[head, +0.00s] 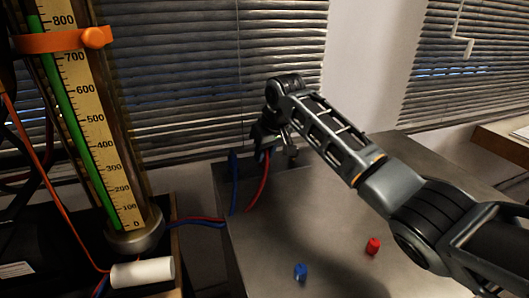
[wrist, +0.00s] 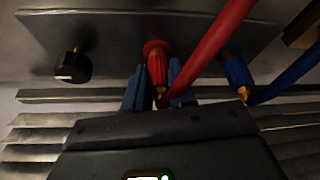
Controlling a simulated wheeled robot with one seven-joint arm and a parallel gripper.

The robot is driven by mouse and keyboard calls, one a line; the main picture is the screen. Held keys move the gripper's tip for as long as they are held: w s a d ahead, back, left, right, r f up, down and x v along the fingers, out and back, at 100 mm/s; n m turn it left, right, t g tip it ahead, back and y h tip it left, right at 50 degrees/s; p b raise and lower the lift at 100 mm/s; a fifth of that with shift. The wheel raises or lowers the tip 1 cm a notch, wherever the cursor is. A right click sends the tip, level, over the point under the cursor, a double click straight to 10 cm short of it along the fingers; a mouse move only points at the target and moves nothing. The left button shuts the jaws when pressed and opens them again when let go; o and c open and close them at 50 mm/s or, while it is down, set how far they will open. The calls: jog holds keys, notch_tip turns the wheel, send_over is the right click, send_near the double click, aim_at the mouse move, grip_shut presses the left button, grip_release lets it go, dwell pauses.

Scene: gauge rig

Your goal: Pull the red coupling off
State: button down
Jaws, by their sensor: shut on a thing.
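The red coupling (wrist: 157,68) shows in the wrist view, with its flanged end toward the grey panel (wrist: 110,28) and a brass tip at its other end. My gripper (wrist: 158,86) is shut on it, with one blue-grey finger on each side. Whether the coupling's flange touches the panel cannot be told. A thick red hose (wrist: 222,28) passes close beside it. In the head view my gripper (head: 265,146) is at the back of the table, above the red hose (head: 262,178); the coupling itself is hidden there.
A blue coupling (wrist: 237,72) with a blue hose (wrist: 290,75) is right of the red one; a black knob (wrist: 72,67) is left. A red cap (head: 373,246) and a blue cap (head: 300,272) stand on the table (head: 300,220). A tall gauge (head: 95,130) stands left.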

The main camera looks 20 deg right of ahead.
jog(key=shift+r+p, duration=0.3)
jog(key=shift+r, duration=0.05)
jog(key=shift+r+p, duration=2.2)
jog(key=shift+r, duration=0.1)
